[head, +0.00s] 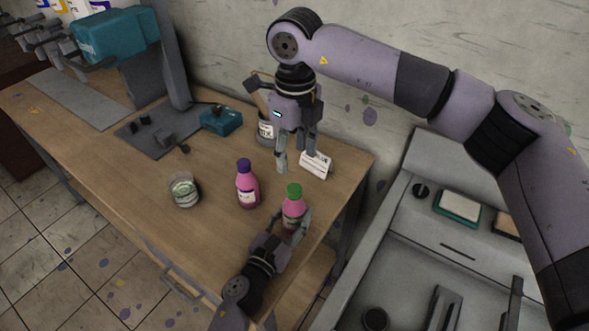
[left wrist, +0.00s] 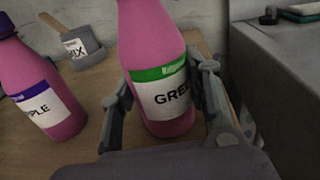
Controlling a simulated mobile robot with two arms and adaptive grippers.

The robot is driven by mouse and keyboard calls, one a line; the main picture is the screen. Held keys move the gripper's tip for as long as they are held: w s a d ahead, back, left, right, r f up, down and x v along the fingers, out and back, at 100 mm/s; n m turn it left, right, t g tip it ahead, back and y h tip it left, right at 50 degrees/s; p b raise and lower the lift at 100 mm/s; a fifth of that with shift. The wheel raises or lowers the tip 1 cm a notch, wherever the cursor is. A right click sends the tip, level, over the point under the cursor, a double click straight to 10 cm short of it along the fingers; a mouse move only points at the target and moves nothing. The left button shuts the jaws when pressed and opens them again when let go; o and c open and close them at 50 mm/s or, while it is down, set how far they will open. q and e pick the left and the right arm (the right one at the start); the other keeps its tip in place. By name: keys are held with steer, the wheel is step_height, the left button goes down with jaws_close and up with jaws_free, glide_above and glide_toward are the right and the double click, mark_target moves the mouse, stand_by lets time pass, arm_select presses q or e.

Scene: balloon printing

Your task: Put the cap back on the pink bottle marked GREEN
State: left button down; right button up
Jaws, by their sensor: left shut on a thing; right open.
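The pink bottle marked GREEN (head: 292,213) stands upright near the table's front right edge. Its label, partly legible as "GREE", shows in the left wrist view (left wrist: 165,98). A green cap (head: 294,190) sits at the top of its neck; I cannot tell how tightly it is seated, and the left wrist view cuts it off. My left gripper (head: 288,228) is shut around the bottle's body, one finger on each side. My right gripper (head: 297,162) is open and empty, pointing down behind the bottle, apart from the cap.
A pink bottle with a purple cap (head: 247,188) stands to the left, with a glass jar (head: 184,190) beyond it. A sink unit (head: 400,235) is at the right.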

step_height(320, 180, up, 2)
steer(key=shift+r, duration=0.2)
arm_select(q)
steer(key=c, duration=0.8)
jaws_free()
steer(key=v, duration=1.2)
